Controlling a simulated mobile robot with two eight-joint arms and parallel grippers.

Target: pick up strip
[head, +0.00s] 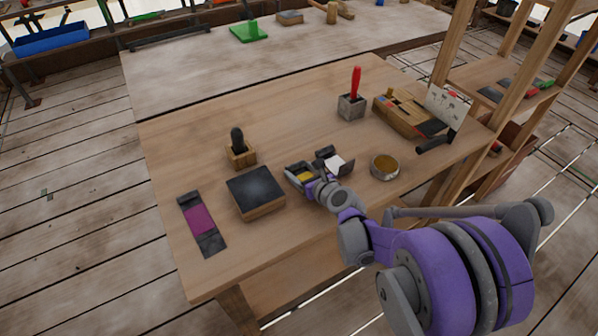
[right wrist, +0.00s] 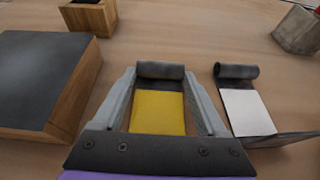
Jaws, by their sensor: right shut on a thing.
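My right gripper (head: 304,170) is over the table, shut on a strip with a yellow face (head: 306,177) and a dark rolled end. In the right wrist view, the yellow strip (right wrist: 158,112) lies between the two grey fingers (right wrist: 160,95), with its dark roll at their tips. I cannot tell whether it touches the table. A similar strip with a white face (head: 335,163) lies just right of the gripper, and it also shows in the wrist view (right wrist: 246,112). A strip with a magenta face (head: 199,219) lies at the table's left. My left gripper is out of view.
A dark-topped wooden block (head: 256,192) stands close left of the gripper. Behind are a wooden holder with a dark handle (head: 240,153) and a grey block with a red tool (head: 351,106). A round tin (head: 384,167) and a wooden box (head: 403,112) stand right.

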